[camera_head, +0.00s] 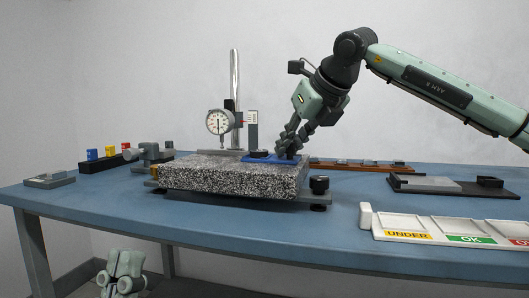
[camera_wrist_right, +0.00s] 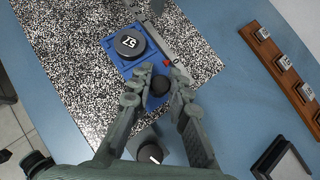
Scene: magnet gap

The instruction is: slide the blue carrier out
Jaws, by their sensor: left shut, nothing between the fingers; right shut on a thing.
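The blue carrier (camera_head: 249,159) lies flat on the speckled granite plate (camera_head: 230,178), near the dial gauge stand. In the right wrist view the blue carrier (camera_wrist_right: 124,65) bears a dark round disc (camera_wrist_right: 129,43) with a white number on it. A black knob (camera_wrist_right: 160,86) stands at the carrier's near end. My right gripper (camera_head: 290,149) is at that end; in its wrist view the gripper (camera_wrist_right: 160,76) is shut on the knob, one finger on each side. My left gripper (camera_head: 122,280) is shut and empty, low in front of the table's edge.
The dial gauge (camera_head: 219,122) on its post stands behind the plate. A sorting tray (camera_head: 450,228) with labelled bins is at the right front. A dark fixture (camera_head: 440,185) and a brown rack (camera_head: 360,166) are on the right. The blue table (camera_head: 200,228) is clear in front.

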